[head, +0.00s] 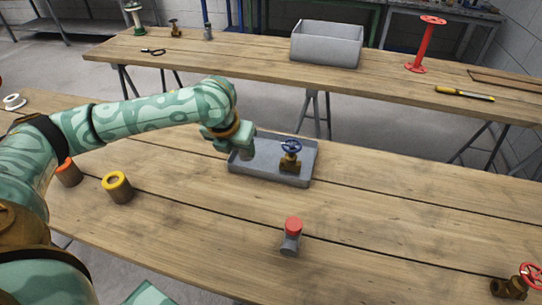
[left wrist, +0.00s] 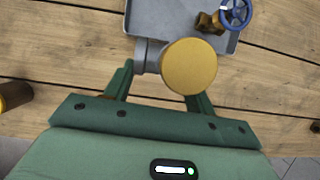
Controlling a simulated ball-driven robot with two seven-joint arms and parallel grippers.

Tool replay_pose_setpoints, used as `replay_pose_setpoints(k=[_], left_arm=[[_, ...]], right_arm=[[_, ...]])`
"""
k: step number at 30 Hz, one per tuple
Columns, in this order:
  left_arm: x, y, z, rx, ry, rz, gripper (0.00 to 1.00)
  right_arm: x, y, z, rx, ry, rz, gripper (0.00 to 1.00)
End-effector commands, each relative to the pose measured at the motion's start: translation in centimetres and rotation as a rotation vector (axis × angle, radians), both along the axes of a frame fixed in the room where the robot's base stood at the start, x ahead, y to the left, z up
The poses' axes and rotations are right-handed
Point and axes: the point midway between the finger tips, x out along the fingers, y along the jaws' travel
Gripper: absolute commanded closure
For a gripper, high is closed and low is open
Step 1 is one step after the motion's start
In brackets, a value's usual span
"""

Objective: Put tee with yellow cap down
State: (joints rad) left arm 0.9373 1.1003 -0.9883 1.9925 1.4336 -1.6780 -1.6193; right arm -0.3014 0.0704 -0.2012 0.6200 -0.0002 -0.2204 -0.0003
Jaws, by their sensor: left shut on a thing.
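My left gripper (head: 243,148) is over the near left part of the grey tray (head: 268,178) in the head view. In the left wrist view the left gripper (left wrist: 160,90) is shut on a grey tee (left wrist: 146,56) with a round yellow cap (left wrist: 189,66). The cap faces the wrist camera and hides part of the tee. In the head view the gripper hides most or all of the tee. Whether the tee touches anything below cannot be told. My right gripper is not in view.
A brass valve with a blue wheel (head: 290,148) stands in the tray's right part. A red-capped tee (head: 292,235) stands nearer. A yellow-topped cylinder (head: 117,187) and an orange-topped one (head: 68,172) stand left. A red-wheeled valve (head: 518,284) lies right. Wood between is clear.

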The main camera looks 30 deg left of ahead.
Motion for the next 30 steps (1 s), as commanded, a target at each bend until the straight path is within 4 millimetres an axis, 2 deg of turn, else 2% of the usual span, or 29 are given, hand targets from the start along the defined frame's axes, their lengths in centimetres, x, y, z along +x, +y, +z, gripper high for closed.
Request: replay_pose_setpoints(k=[1, 9, 12, 15, 20, 23, 27, 29, 30], left_arm=[[1.2, 0.2, -1.0, -0.002, -0.002, 0.003, 0.79], [8.5, 1.9, -5.2, -0.003, 0.003, 0.006, 0.79], [10.1, 2.3, -7.3, -0.003, 0.004, 0.006, 0.79], [11.2, 2.6, -8.3, -0.002, 0.003, 0.004, 0.79], [12.0, 2.8, -8.9, -0.002, 0.000, 0.003, 0.79], [12.6, 2.9, -9.8, -0.003, 0.000, 0.004, 0.79], [12.6, 3.0, -12.6, 0.000, 0.005, 0.003, 0.79], [12.6, 3.0, -13.0, 0.000, 0.003, 0.003, 0.79], [12.6, 3.0, -13.0, 0.000, 0.001, 0.004, 0.84]], right_arm=[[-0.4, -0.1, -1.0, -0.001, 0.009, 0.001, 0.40], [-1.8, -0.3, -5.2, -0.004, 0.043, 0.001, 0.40], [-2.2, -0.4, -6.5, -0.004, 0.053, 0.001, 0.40], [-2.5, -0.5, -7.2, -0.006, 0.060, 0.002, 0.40], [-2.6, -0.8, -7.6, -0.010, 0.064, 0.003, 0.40], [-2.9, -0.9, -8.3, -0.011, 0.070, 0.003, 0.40], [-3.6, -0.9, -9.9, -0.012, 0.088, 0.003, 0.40], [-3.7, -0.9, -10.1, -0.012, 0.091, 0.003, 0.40], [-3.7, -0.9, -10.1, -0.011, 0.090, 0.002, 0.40]])
